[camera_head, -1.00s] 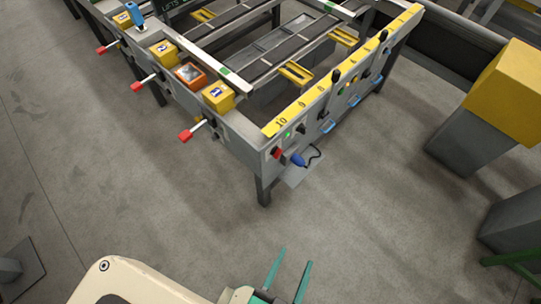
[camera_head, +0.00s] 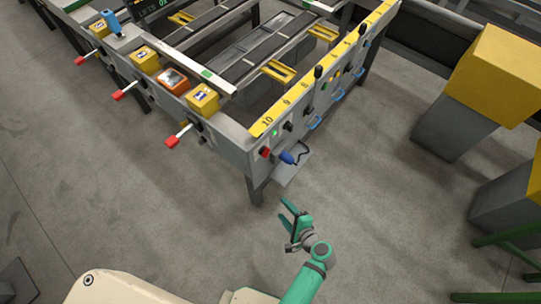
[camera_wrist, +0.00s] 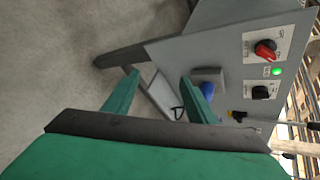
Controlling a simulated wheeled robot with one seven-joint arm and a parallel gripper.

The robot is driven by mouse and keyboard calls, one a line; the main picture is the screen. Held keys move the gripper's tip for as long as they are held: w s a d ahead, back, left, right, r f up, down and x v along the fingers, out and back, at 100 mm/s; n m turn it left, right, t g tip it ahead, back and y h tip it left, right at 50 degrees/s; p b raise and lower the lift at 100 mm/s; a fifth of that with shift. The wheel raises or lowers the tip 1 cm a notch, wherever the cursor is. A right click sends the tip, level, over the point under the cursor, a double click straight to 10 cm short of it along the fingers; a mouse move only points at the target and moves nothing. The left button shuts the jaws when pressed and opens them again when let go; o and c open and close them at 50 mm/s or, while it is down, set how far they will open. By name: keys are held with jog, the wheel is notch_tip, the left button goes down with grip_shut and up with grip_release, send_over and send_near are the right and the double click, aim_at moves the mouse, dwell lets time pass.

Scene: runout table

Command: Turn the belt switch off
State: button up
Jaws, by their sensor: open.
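A red rotary switch (camera_head: 265,153) sits on the end panel of the runout table, near its front corner. In the wrist view the red knob (camera_wrist: 265,50) is at the upper right on a white label plate; its lettering is too small to read surely. A lit green lamp (camera_wrist: 277,71) and a black knob (camera_wrist: 260,92) are below it. My gripper (camera_head: 293,211) is open and empty, in front of and below the panel, apart from it. In the wrist view the open fingers (camera_wrist: 160,80) point at the panel's lower part, left of the red knob.
A blue plug (camera_head: 287,157) with a black cable hangs beside the red switch. Red-tipped levers (camera_head: 172,142) stick out along the table's left side. A table leg (camera_head: 256,188) stands below the corner. Yellow-topped grey posts (camera_head: 450,125) stand at right. The floor in front is clear.

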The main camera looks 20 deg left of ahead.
jog(key=w+a+r+y, duration=0.1)
jog(key=w+r+y, duration=0.2)
jog(key=w+r, duration=0.25)
jog(key=g+y, duration=0.1)
jog(key=y, duration=0.4)
send_near(265, 152)
jog(key=x, duration=0.7)
jog(key=shift+w+a+f, duration=0.15)
jog(key=shift+f, duration=0.1)
jog(key=shift+c, duration=0.7)
jog(key=c, duration=0.9)
